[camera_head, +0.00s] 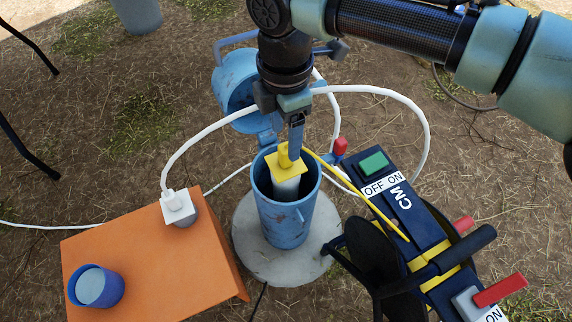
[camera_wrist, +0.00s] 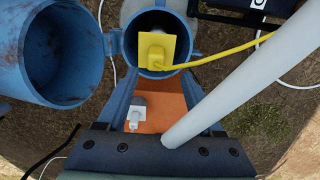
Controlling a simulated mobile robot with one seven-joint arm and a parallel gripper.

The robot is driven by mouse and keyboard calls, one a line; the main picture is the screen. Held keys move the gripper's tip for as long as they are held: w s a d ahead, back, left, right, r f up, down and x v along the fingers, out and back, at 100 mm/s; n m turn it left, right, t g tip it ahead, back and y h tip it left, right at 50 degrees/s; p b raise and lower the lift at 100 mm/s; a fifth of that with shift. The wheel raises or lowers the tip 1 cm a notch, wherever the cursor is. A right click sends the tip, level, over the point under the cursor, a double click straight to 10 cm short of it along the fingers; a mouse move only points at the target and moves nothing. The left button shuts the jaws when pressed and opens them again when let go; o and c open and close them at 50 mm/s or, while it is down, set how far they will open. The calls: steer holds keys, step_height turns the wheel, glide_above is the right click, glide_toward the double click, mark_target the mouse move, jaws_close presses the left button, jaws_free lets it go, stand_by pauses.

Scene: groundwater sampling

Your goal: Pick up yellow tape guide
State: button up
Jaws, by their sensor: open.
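The yellow tape guide (camera_head: 288,165) sits on top of a white pipe (camera_head: 286,187) inside the open blue well casing (camera_head: 287,222). A yellow tape (camera_head: 360,196) runs from the guide to the reel (camera_head: 375,262) at the right. My gripper (camera_head: 296,150) is above the casing, its tips close to the guide in the head view; I cannot tell if they touch it. In the wrist view the guide (camera_wrist: 156,50) is seen beyond the open fingers (camera_wrist: 160,88), with nothing held between them.
The casing's blue lid (camera_head: 236,82) hangs open behind it. A white hose (camera_head: 200,135) loops around my wrist. An orange box (camera_head: 140,250) at left holds a blue cup (camera_head: 96,286) and a white-topped fitting (camera_head: 178,207). The reel device with ON/OFF labels (camera_head: 410,205) stands close at right.

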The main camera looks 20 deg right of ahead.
mark_target(286, 147)
steer(key=shift+w+d+f+b, duration=0.1)
steer(key=shift+w+f+b, duration=0.1)
steer(key=shift+f+b, duration=1.15)
steer(key=shift+w+d+f+b, duration=0.1)
steer(key=shift+w+f+b, duration=0.05)
steer(key=shift+f+b, duration=1.2)
jaws_close()
